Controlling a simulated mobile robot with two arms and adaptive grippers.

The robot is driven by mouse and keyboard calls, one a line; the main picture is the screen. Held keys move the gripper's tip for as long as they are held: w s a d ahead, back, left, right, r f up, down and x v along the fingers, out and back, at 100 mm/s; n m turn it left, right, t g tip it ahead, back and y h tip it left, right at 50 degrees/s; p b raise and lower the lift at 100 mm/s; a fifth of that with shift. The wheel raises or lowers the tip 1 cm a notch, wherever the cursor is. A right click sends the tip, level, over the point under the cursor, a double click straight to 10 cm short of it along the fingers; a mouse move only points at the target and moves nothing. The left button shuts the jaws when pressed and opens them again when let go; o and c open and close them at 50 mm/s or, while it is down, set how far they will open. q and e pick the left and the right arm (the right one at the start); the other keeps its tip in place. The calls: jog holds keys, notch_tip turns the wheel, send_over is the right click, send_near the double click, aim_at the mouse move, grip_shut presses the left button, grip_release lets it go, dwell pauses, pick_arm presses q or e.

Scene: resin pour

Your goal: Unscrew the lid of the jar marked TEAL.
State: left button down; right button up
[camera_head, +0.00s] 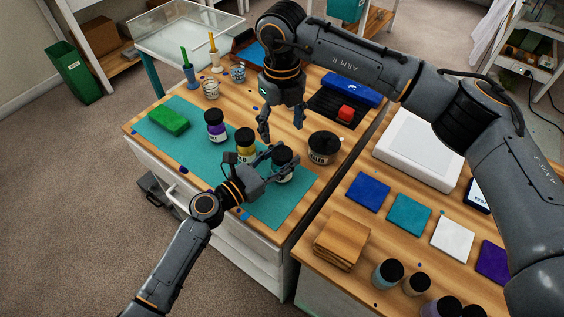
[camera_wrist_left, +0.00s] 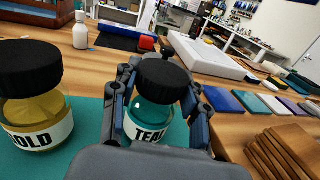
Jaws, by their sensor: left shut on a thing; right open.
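The TEAL jar (camera_wrist_left: 152,115) stands upright on the teal mat (camera_head: 178,147), its label facing the left wrist camera. Its black lid (camera_wrist_left: 163,80) sits on top; it also shows in the head view (camera_head: 283,155). My left gripper (camera_head: 278,166) is shut on the TEAL jar, with its fingers on either side of the glass body below the lid. My right gripper (camera_head: 282,131) is open and empty, pointing down above the table behind the TEAL jar, apart from the lid.
The GOLD jar (camera_wrist_left: 30,100) stands close to the left of the TEAL jar. Beyond it are a purple jar (camera_head: 215,126) and a green block (camera_head: 168,122). A wide dark pot (camera_head: 324,146) stands to the right.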

aim_at(282, 153)
notch_tip(282, 153, down, 8)
jog(key=shift+f, duration=0.1)
dwell(0.4)
jog(key=shift+c, duration=0.2)
jog(key=c, duration=1.2)
jog(key=shift+o, duration=0.2)
jog(key=shift+d+n, duration=0.1)
jog(key=shift+n, duration=1.5)
pick_arm(q)
jog(key=shift+a, duration=0.1)
pick_arm(e)
jog(key=o, duration=1.3)
jog(key=shift+r, duration=0.2)
